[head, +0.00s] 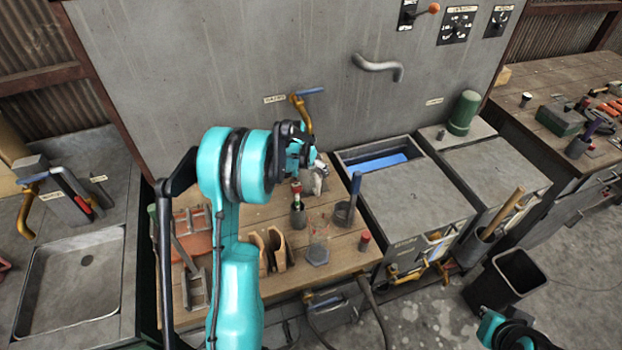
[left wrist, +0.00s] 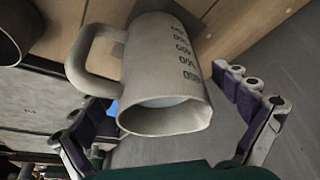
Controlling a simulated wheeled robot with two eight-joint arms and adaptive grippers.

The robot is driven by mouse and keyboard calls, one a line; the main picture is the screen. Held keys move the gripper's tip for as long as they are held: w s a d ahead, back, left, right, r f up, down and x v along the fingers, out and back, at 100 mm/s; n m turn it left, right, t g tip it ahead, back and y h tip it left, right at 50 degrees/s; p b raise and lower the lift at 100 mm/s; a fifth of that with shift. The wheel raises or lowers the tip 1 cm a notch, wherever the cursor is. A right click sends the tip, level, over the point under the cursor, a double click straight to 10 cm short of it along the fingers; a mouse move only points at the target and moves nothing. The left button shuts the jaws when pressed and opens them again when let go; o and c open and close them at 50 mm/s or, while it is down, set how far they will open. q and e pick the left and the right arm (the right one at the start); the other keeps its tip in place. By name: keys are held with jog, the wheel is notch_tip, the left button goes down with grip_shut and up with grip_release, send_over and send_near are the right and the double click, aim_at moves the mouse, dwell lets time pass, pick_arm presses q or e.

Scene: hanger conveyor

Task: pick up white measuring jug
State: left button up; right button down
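The white measuring jug (left wrist: 160,75) fills the middle of the left wrist view, with its handle to the left and dark markings on its side. In the head view the jug (head: 319,180) is mostly hidden behind my left gripper (head: 306,160). My left gripper is open in the left wrist view (left wrist: 165,125), its fingers spread on either side of the jug, with gaps between them and its wall. My right arm shows only at the bottom right of the head view, and its fingers cannot be made out.
The wooden bench top (head: 340,262) also holds a dark cup with a blue-handled tool (head: 346,208), a small red-capped item (head: 364,240) and wooden blocks (head: 278,250). A grey wall (head: 230,60) stands behind. A black bin (head: 508,275) is on the floor at right.

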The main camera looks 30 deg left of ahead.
pick_arm(q)
jog(key=c, duration=1.8)
jog(key=shift+d+r, duration=0.1)
jog(key=shift+r, duration=0.05)
